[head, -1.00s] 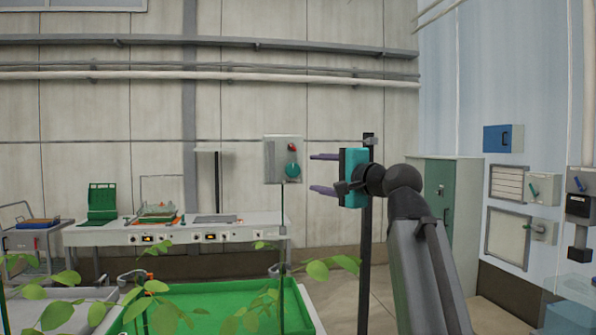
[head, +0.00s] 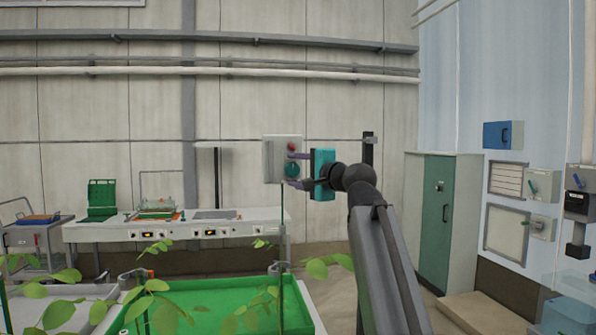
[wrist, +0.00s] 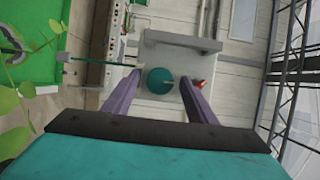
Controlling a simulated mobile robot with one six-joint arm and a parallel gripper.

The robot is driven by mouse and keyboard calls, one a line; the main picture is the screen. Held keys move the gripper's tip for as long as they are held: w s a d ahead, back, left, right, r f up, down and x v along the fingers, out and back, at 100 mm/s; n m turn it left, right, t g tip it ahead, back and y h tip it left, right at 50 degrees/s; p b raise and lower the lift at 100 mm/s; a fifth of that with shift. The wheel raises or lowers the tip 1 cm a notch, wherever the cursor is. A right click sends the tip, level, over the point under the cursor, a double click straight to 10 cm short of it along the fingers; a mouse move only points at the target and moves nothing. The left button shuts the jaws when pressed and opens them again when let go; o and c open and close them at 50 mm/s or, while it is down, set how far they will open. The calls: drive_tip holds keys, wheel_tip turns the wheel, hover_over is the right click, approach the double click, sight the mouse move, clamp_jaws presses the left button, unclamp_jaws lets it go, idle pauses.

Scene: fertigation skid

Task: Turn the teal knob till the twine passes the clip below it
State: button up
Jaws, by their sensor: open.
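The teal knob (head: 292,171) is on the front of a pale grey box on a thin post. In the wrist view the knob (wrist: 159,80) sits between the fingers of my gripper (wrist: 161,77), with a gap on both sides. My gripper (head: 292,170) is open, its purple fingers above and below the knob in the head view. A thin dark green strand, seemingly the twine (head: 282,225), runs down from the box. A small grey piece, perhaps the clip (head: 278,268), is low on it. I cannot tell where the twine's end is.
A red knob (head: 293,147) sits just above the teal one, close to my upper finger; it also shows in the wrist view (wrist: 201,84). Leafy plants and a green tray (head: 215,300) lie below. A long bench (head: 180,228) stands behind at the left.

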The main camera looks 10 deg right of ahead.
drive_tip(key=c, duration=1)
drive_tip(key=shift+d, duration=0.15)
drive_tip(key=shift+c, duration=0.3)
